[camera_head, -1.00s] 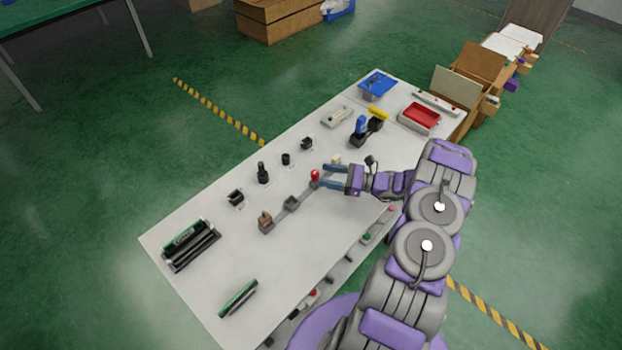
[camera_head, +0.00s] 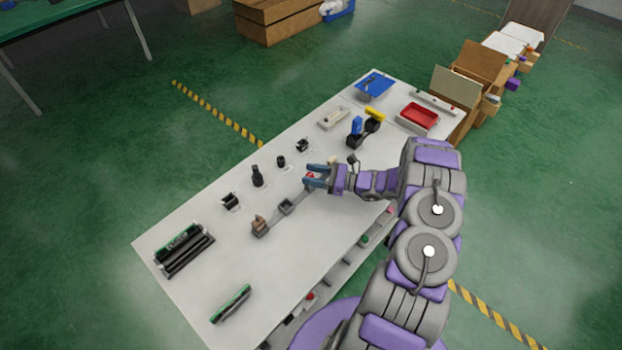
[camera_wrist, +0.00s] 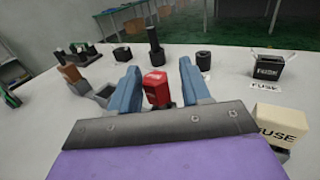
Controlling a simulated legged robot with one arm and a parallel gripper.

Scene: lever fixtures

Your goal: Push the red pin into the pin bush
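The red pin (camera_wrist: 156,88) has a red block-like head and shows in the wrist view between the two blue fingers of my gripper (camera_wrist: 157,85). The fingers stand on either side of it with a gap visible at each side. In the head view my gripper (camera_head: 313,175) is over the pin, and only a bit of its red shows. The pin sits at the end of a grey bar fixture (camera_head: 299,197). A dark square socket (camera_head: 287,206) and a brown block (camera_head: 259,226) lie along that bar. I cannot tell for sure which part is the pin bush.
A cream fuse block (camera_wrist: 281,125) is close to the right of my gripper. Black fixtures (camera_head: 257,176) stand in a row behind the bar. A red tray (camera_head: 418,115) and a blue-topped piece (camera_head: 375,83) are at the far end of the white table (camera_head: 250,270).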

